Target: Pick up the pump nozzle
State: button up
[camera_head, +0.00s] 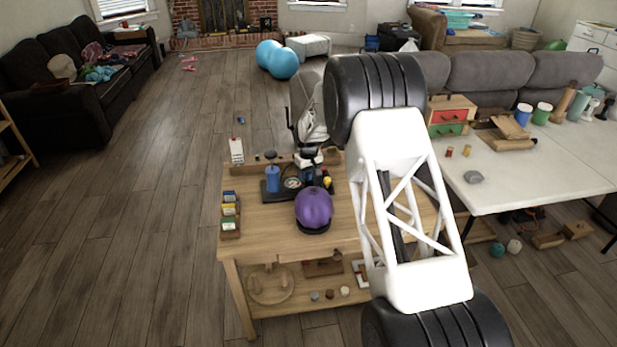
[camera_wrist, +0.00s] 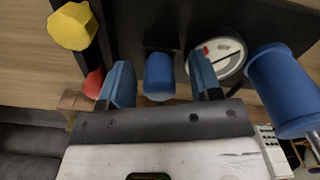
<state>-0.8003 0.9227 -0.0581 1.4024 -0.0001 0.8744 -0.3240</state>
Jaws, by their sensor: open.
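My gripper (camera_wrist: 159,62) is open, with one blue-padded finger on each side of a small blue cylinder (camera_wrist: 159,80) in the wrist view. Gaps show between the cylinder and both fingers. This cylinder may be the pump nozzle; I cannot tell for sure. In the head view my gripper (camera_head: 309,158) is over the black tray (camera_head: 268,195) on the wooden table, and its fingertips are hard to make out. The small cylinder cannot be picked out there.
A yellow knob (camera_wrist: 73,26) and a red piece (camera_wrist: 93,82) are to the left. A purple ball (camera_head: 313,207) stands in front of the tray.

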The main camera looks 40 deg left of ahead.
aim_at(309, 173)
jog(key=shift+c, duration=0.3)
jog(key=c, duration=0.9)
jog(key=shift+r, duration=0.15)
jog(key=shift+r, duration=4.85)
jog(key=shift+r, duration=0.1)
jog(key=shift+s+d+r, duration=0.35)
jog(key=shift+s, duration=0.05)
jog(key=shift+m, duration=0.5)
jog(key=s+d+r, duration=0.3)
jog(key=s+d, duration=0.1)
jog(key=s+d+r, duration=0.2)
jog(key=s+d, duration=0.1)
jog(key=s, duration=0.2)
jog(key=s+d+r, duration=0.3)
jog(key=s+d, duration=0.1)
jog(key=shift+s+d+r, duration=0.2)
jog(key=shift+d+r, duration=0.1)
jog(key=shift+r, duration=0.05)
